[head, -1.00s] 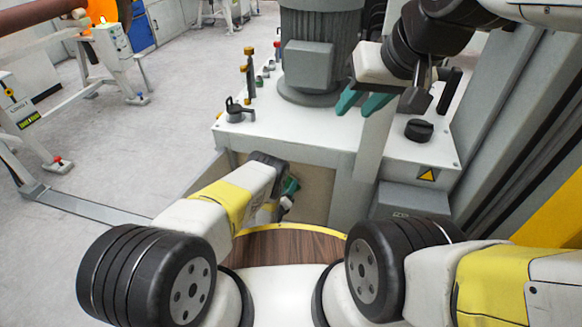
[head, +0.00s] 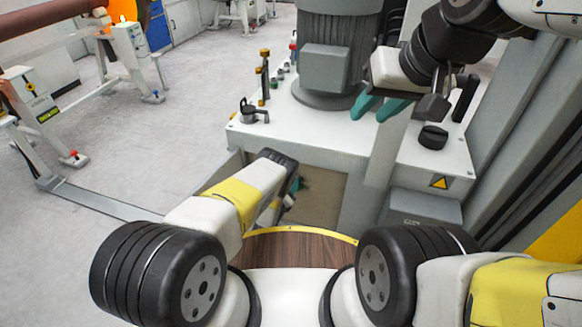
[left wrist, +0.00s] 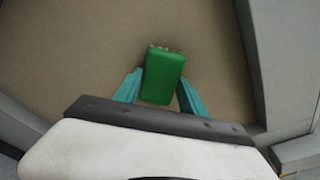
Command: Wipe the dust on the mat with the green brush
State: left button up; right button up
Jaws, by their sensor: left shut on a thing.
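The green brush (left wrist: 163,76) is between the teal fingers of my left gripper (left wrist: 160,78), with its pale bristle edge at the far end. In the head view my left gripper (head: 292,190) reaches down into the recess in front of the white machine, and its hand mostly hides the brush. The tan surface under it looks like the mat (left wrist: 95,50); it also shows in the head view (head: 322,205). A dark smudge near the gripper may be dust. I cannot tell whether the bristles touch the mat. My right gripper (head: 369,115) is open and empty above the machine top.
The white machine top (head: 300,125) carries a grey motor (head: 325,65), a black knob (head: 432,137) and small fittings. Grey walls border the mat in the left wrist view. A brown wooden surface (head: 300,249) lies nearest me. Open floor is at the left.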

pick_arm(q)
jog(key=shift+s+d+r, duration=0.1)
jog(key=shift+s+d, duration=0.3)
jog(key=shift+d, duration=0.75)
jog(key=shift+s+d+r, duration=0.1)
jog(key=shift+s+d, duration=0.25)
jog(key=shift+d, duration=0.85)
jog(key=shift+s+d, duration=0.4)
jog(key=shift+d, duration=0.75)
jog(key=shift+s+d, duration=0.2)
jog(key=shift+d, duration=0.6)
jog(key=shift+s+d, duration=0.15)
jog(key=shift+d, duration=0.6)
jog(key=shift+s, duration=0.1)
jog(key=shift+f+v, duration=0.15)
jog(key=shift+v, duration=1.3)
jog(key=shift+f+v, duration=0.1)
jog(key=shift+v, duration=1.4)
jog(key=shift+s+d, duration=0.1)
jog(key=shift+d, duration=0.1)
jog(key=v, duration=0.3)
jog(key=shift+d+f, duration=0.15)
jog(key=shift+f, duration=0.05)
